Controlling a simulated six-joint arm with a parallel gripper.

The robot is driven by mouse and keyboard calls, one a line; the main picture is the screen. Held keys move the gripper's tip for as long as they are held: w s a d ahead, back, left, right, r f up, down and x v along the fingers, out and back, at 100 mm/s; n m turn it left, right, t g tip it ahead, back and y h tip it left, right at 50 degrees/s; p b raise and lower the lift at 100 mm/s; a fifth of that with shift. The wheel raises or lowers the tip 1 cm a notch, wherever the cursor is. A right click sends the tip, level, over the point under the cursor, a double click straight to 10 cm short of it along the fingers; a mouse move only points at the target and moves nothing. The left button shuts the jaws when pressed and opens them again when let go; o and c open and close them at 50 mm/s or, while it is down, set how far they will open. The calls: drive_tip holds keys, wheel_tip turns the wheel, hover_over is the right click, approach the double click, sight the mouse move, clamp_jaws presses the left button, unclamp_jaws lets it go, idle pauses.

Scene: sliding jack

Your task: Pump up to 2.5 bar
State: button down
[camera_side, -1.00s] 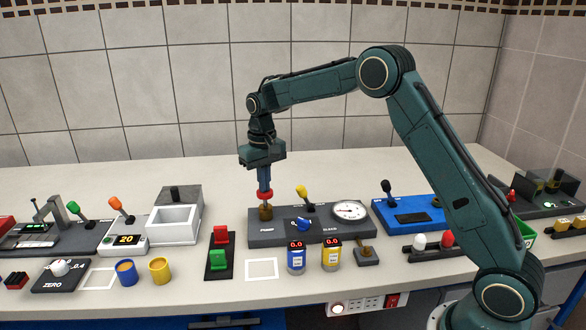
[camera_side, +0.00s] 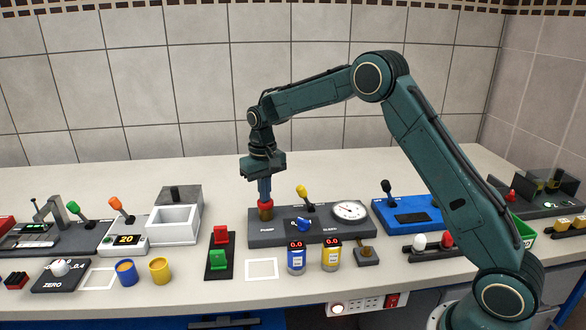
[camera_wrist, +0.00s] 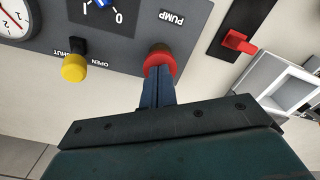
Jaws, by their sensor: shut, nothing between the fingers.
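My gripper (camera_side: 265,199) is shut and points straight down, its fingertips on top of the red pump knob (camera_side: 265,206). In the wrist view the closed blue fingers (camera_wrist: 158,76) reach the red knob (camera_wrist: 159,57) beside the word PUMP. The knob sits low, just above its brass collar (camera_side: 266,215). The dark grey pump panel (camera_side: 283,239) also carries a white pressure gauge (camera_side: 350,211), a yellow-topped lever (camera_side: 302,191) and a blue knob (camera_side: 304,225). The gauge needle points to the upper left in the side view; its exact reading is too small to tell.
A red and green switch block (camera_side: 219,256) stands left of the panel, near a white open box (camera_side: 174,224). Blue (camera_side: 296,257) and yellow (camera_side: 331,255) canisters stand in front. A blue panel with a black lever (camera_side: 387,189) is to the right.

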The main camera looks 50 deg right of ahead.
drive_tip(key=shift+r, duration=2.05)
drive_tip(key=shift+f, duration=2.05)
drive_tip(key=shift+r, duration=2.05)
drive_tip(key=shift+f, duration=1.05)
drive_tip(key=shift+r, duration=1.2)
